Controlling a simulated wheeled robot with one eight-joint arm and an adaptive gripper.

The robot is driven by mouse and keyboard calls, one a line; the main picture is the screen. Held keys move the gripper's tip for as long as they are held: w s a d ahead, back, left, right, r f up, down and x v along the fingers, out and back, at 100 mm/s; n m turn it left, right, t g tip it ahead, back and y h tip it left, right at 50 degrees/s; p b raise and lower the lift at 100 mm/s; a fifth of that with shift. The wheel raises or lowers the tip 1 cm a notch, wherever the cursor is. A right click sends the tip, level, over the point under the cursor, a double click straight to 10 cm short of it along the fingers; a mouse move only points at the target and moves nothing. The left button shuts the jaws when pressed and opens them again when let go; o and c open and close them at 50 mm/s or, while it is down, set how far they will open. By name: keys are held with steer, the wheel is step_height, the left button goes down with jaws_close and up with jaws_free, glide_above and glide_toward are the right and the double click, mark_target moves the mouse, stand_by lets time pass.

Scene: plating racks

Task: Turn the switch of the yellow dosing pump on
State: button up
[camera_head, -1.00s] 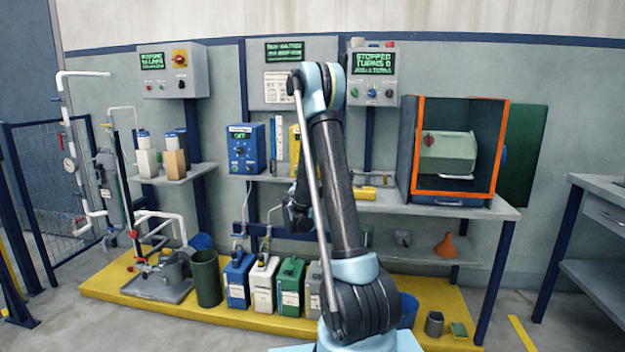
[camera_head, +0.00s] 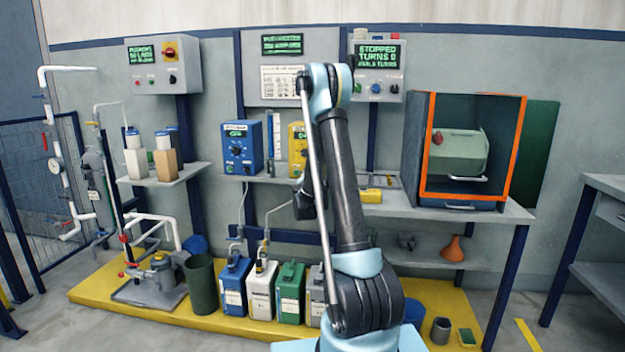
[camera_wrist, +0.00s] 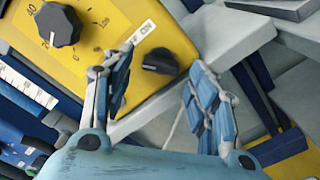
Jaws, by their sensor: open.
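The yellow dosing pump (camera_head: 297,146) stands on the bench shelf in the head view, partly hidden behind my arm. In the wrist view its yellow front (camera_wrist: 110,55) fills the upper left, tilted in the picture. It bears a large dark dial (camera_wrist: 58,25) with numbers and a smaller black switch knob (camera_wrist: 160,62) beside a white label reading "ON". My gripper (camera_wrist: 160,95) is open, its blue-padded fingers to the left and right of the switch knob in the picture. I cannot tell whether a finger touches it. In the head view my arm hides most of the gripper.
A blue dosing pump (camera_head: 241,147) stands left of the yellow one. A yellow item (camera_head: 371,195) lies on the bench to the right. An orange-framed cabinet (camera_head: 470,196) stands further right. Several canisters, including a green one (camera_head: 291,292), stand on the yellow floor platform below.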

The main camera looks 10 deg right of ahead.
steer(key=shift+w+d, duration=0.1)
steer(key=shift+w, duration=0.05)
steer(key=c, duration=1.1)
steer(key=shift+o, duration=0.2)
steer(key=m, duration=0.3)
steer(key=shift+r+m, duration=0.1)
steer(key=shift+m, duration=0.3)
steer(key=m, duration=0.3)
steer(key=shift+r+m, duration=0.1)
steer(key=shift+m, duration=0.2)
steer(key=m, duration=0.6)
steer(key=shift+r, duration=0.15)
steer(key=shift+m, duration=0.4)
